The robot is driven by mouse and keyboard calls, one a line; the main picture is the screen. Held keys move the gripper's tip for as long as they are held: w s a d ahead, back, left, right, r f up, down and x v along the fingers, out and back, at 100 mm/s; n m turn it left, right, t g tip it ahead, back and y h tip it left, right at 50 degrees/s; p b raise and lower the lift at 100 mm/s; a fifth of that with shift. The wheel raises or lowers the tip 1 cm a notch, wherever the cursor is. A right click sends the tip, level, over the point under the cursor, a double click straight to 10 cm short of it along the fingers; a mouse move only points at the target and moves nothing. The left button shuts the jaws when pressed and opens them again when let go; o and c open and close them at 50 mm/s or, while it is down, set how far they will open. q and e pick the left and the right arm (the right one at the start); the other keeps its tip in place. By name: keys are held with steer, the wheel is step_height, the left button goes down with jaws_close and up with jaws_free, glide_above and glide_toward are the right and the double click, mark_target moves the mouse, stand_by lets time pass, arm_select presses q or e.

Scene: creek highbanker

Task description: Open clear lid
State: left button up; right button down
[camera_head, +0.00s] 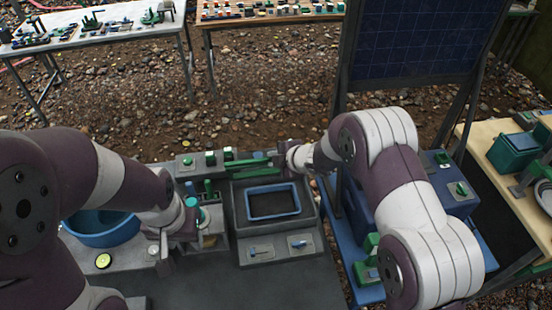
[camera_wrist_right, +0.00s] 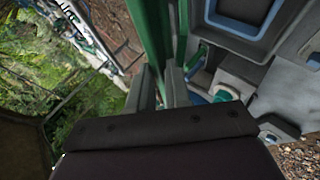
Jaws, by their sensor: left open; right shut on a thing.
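A grey box (camera_head: 238,208) stands on the dark bench in the head view, with a blue-rimmed tray (camera_head: 272,216) inside it. A green bar (camera_head: 247,163) runs along the box's far edge; it may be the clear lid's frame, but I cannot make out a clear panel. My right gripper (camera_head: 281,156) is shut on the green bar at its right end. In the right wrist view the green bar (camera_wrist_right: 151,38) passes between the fingers (camera_wrist_right: 161,86). My left gripper (camera_head: 190,212) is open left of the box, near a green-topped container; its fingertips are partly hidden.
A blue basin (camera_head: 100,230) lies at the left, partly behind my left arm. Small switch plates (camera_head: 260,250) sit at the box's front. A dark blue panel (camera_head: 415,45) rises behind my right arm. A wooden table (camera_head: 510,190) with green items stands right.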

steer(key=shift+r, duration=0.1)
steer(key=c, duration=1.4)
jaws_free()
steer(key=shift+w, duration=0.1)
steer(key=shift+c, duration=0.2)
steer(key=b+v, duration=0.1)
steer(key=v, duration=1.1)
steer(key=shift+s, duration=0.2)
steer(key=shift+d, duration=0.15)
